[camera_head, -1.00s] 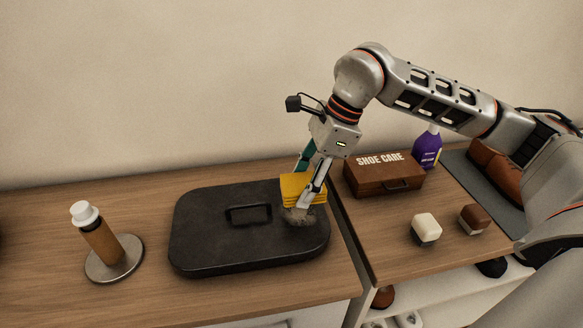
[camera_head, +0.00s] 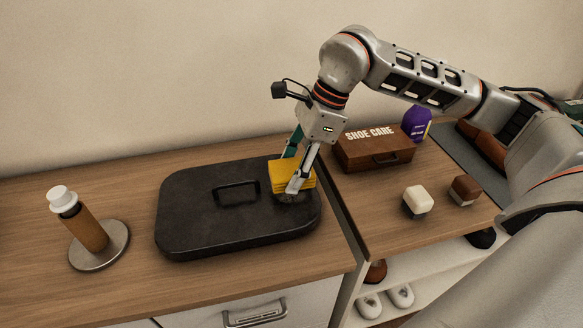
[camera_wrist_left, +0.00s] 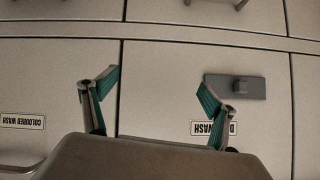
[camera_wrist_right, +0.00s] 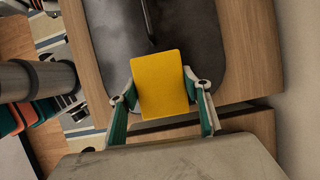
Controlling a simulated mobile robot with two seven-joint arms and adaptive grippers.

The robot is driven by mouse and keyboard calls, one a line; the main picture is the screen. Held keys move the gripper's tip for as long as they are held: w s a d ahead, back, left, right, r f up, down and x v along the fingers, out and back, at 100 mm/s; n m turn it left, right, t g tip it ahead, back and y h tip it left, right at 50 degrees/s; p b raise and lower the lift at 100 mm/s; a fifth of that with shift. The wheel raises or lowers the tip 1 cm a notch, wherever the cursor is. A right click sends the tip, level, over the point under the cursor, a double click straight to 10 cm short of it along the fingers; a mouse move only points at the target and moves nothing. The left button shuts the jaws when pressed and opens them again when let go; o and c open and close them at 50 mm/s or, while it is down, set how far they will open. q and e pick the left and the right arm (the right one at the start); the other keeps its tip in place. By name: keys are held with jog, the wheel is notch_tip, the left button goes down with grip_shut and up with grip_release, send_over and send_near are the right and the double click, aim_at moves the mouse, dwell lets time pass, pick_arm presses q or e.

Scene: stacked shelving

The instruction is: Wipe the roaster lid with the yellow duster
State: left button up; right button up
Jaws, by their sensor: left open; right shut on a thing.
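The black roaster lid (camera_head: 195,222), with a raised handle (camera_head: 236,192), lies flat on the wooden top. My right gripper (camera_head: 293,174) is shut on the folded yellow duster (camera_head: 280,180) over the lid's right end. The duster sits at the lid's surface; its underside contact is hidden. A dull smudge (camera_head: 290,198) shows just below the duster. In the right wrist view the duster (camera_wrist_right: 160,84) is between both fingers, with the lid (camera_wrist_right: 110,35) behind it. My left gripper (camera_wrist_left: 157,90) is open and empty before pale cabinet fronts, in its wrist view only.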

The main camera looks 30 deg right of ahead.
pick_arm(q)
jog(key=shift+f, duration=0.15)
pick_arm(e)
jog(key=shift+f, duration=0.65)
pick_arm(q)
jog(key=shift+s+f, duration=0.4)
jog(key=shift+f, duration=0.1)
jog(key=shift+w+r, duration=0.2)
jog(key=shift+r, duration=0.1)
pick_arm(e)
jog(key=shift+f, duration=0.35)
dwell(0.4)
